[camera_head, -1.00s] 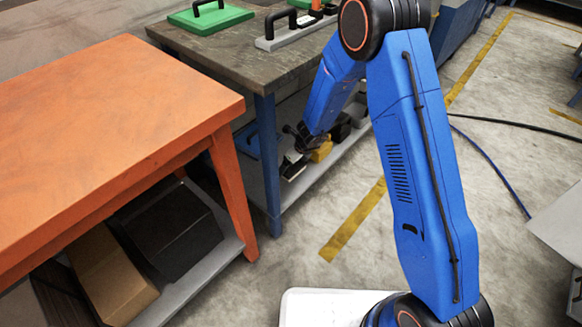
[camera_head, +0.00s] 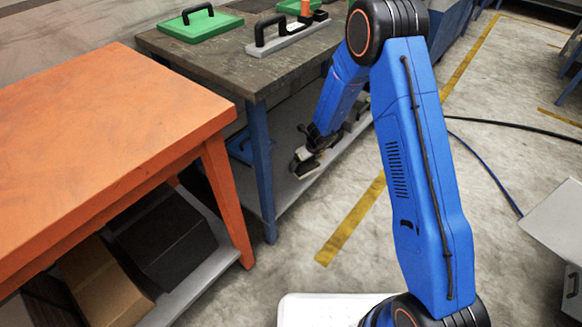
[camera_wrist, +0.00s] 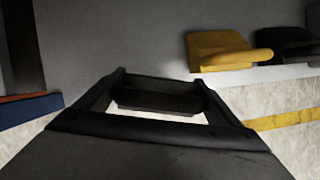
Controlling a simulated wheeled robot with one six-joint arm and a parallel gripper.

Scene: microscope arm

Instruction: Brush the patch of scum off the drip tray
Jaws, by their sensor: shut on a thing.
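My gripper (camera_head: 310,146) reaches in low under the grey-topped table, at the lower shelf. It is shut on a small dark tool with a pale part (camera_head: 306,168). In the wrist view a black bar (camera_wrist: 155,102) lies between the dark fingers, and I cannot tell whether it is the tool's handle. Whether the tool touches the shelf is unclear. I cannot make out a drip tray or a patch of scum for certain in either view.
The lower shelf (camera_wrist: 120,40) bears a yellow block with a handle (camera_wrist: 222,50) and black ones beside it. On the table (camera_head: 215,65) are a green plate (camera_head: 180,30) and a grey plate (camera_head: 290,38), both with black handles. An orange table (camera_head: 90,130) stands left. Cables cross the floor.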

